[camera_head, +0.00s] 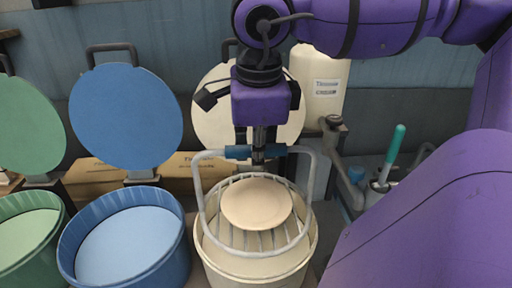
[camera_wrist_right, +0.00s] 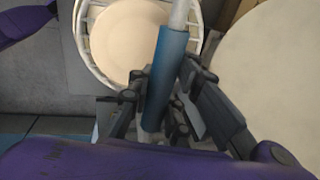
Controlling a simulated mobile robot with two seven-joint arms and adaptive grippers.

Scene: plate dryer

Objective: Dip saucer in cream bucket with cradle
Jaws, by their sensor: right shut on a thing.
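A pale tan saucer (camera_head: 256,203) lies on the wire grid of the grey cradle (camera_head: 205,198). The cradle is at the mouth of the cream bucket (camera_head: 252,270), and I cannot tell how deep it sits. My right gripper (camera_head: 258,152) is shut on the blue grip of the cradle's handle, above the saucer. In the right wrist view the fingers (camera_wrist_right: 157,100) close around the blue grip (camera_wrist_right: 165,75), with the saucer (camera_wrist_right: 127,40) behind it. The cream lid (camera_head: 212,115) stands open behind the bucket. My left gripper is not in view.
A blue bucket (camera_head: 130,240) with a raised blue lid (camera_head: 126,117) stands left of the cream bucket. A green bucket (camera_head: 28,235) with a raised green lid (camera_head: 28,128) is at the far left. A cream container (camera_head: 322,85) and a teal-handled tool (camera_head: 393,150) are at the right.

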